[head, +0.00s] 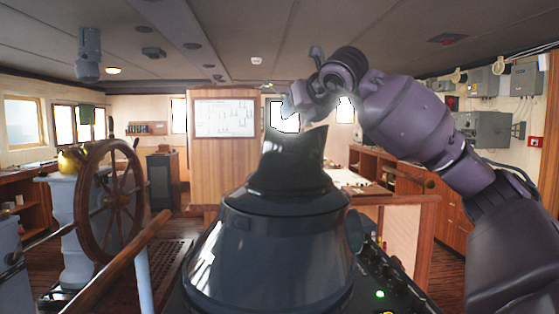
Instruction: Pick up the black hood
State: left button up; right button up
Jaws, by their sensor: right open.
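The black hood (270,255) stands upright in the middle foreground of the head view. It is a wide, glossy cone that narrows upward to a dark flared eyepiece (290,165). My right arm comes in from the right, and my right gripper (298,106) is just above the top of the eyepiece. The gripper is open with nothing seen between its fingers. A small gap seems to show between it and the hood's rim, but I cannot tell the distance in depth. My left gripper is not in view.
A dark console with lit buttons (380,294) lies under and right of the hood. A wooden steering wheel (108,203) and a wooden handrail (125,260) stand to the left. A wooden cabinet (400,228) is behind at the right. Air above the hood's left side is free.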

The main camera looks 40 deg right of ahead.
jog(key=x, duration=0.3)
jog(key=p+x, duration=0.1)
jog(key=x, duration=0.6)
jog(key=shift+w+a+r, duration=0.35)
jog(key=shift+w+a, duration=0.05)
jog(key=shift+w+d+f+p, duration=0.15)
jog(key=shift+w+f+p, duration=0.15)
jog(key=shift+w, duration=0.15)
jog(key=shift+c, duration=0.5)
